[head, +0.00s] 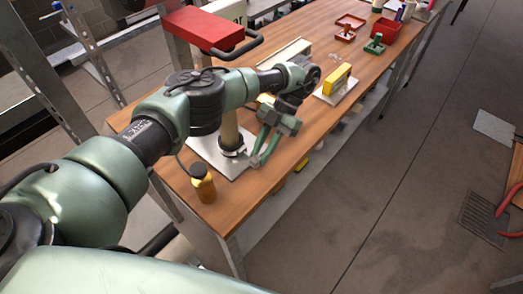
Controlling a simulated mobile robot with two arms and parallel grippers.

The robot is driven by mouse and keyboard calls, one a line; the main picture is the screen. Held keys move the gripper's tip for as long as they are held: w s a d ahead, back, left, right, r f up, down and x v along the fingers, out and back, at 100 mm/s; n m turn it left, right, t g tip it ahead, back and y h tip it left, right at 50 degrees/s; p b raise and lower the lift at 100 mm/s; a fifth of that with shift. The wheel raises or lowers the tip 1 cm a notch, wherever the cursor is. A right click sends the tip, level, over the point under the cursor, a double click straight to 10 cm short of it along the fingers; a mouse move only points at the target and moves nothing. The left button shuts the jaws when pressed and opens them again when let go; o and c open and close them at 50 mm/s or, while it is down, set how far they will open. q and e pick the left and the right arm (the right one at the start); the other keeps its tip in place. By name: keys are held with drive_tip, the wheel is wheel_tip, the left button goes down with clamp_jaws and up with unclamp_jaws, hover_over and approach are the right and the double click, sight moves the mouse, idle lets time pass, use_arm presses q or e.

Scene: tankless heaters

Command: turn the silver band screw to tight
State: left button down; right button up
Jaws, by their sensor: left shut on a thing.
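A tan upright pipe (229,128) stands on a grey plate (207,148) near the front end of the wooden bench. A dark and silver band (232,152) goes around its lower part. My left gripper (256,163) is at the right side of the band, its green fingers pointing down. It is shut on the band's screw, which is too small and covered by the fingers to make out. My arm hides the top of the pipe. My right gripper is not in view.
An amber bottle (203,184) with a dark cap stands near the bench's front edge. A red box-like object (204,30) is beyond my arm. Yellow block (338,78), green part (375,44) and red bin (388,30) sit farther along the bench (300,128).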

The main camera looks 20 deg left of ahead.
use_arm(q)
drive_tip(key=shift+f, duration=0.1)
drive_tip(key=c, duration=1.3)
unclamp_jaws()
